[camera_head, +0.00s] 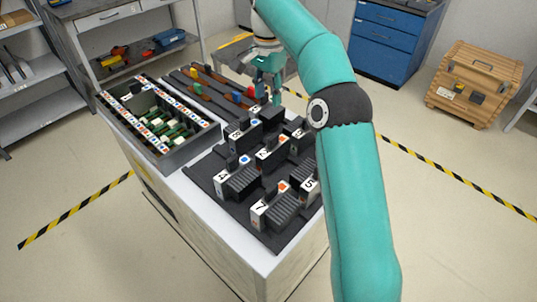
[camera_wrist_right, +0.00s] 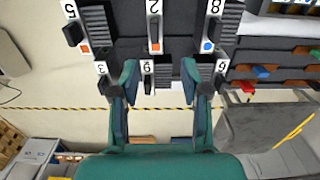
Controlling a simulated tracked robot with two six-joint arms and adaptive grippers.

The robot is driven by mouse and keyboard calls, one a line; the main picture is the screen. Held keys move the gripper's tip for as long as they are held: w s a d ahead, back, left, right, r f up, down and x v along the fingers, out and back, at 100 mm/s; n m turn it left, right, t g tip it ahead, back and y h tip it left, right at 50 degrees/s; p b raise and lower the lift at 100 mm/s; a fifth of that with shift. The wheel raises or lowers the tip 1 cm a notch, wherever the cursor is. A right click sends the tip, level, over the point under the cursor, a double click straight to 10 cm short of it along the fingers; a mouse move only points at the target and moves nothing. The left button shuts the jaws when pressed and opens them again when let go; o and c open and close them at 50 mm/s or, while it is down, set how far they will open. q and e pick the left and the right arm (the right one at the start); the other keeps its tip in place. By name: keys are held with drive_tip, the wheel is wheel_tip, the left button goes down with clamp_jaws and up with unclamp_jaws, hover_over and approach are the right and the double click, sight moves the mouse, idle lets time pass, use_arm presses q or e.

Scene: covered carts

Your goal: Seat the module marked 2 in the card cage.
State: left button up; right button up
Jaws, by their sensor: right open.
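My right gripper (camera_head: 268,94) is over the far end of the mat. My left gripper is not in view.
My right arm covers the right side of the cart. A wooden crate (camera_head: 473,84) stands on the floor.

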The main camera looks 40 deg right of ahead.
drive_tip(key=b, duration=0.2)
hover_over(273, 136)
wheel_tip(273, 136, down, 10)
drive_tip(key=shift+s+r, duration=0.15)
drive_tip(key=shift+r, duration=0.05)
drive_tip(key=shift+f, duration=3.1)
clamp_jaws()
